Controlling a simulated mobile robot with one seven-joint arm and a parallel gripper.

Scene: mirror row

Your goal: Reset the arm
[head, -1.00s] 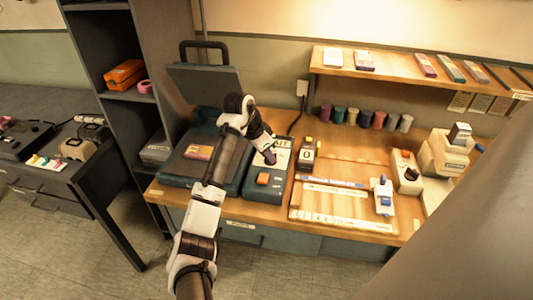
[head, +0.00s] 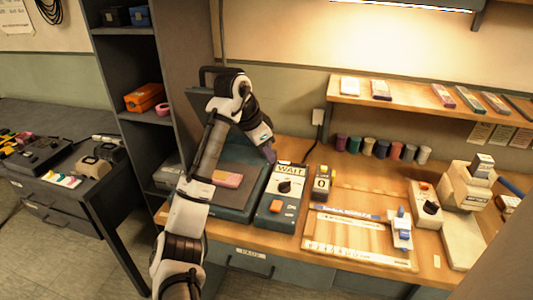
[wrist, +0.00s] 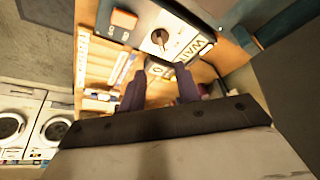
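My arm reaches up over the workbench (head: 437,283) from the lower left in the head view. My gripper (head: 268,153) hangs beyond the elbow, above the back of the bench and behind the WAIT box (head: 283,190). Its fingertips are small and partly blurred there. In the wrist view the two dark fingers of my gripper (wrist: 161,84) stand apart with nothing held between them. The WAIT box (wrist: 180,22) with its dark knob shows beyond them.
A dark teal case with a raised lid and a pink block (head: 227,179) stands left of the WAIT box. A stamp (head: 322,185), a wooden board (head: 350,247) and several spools (head: 382,148) lie right. A wooden shelf (head: 425,110) hangs above. A dark shelf unit stands left.

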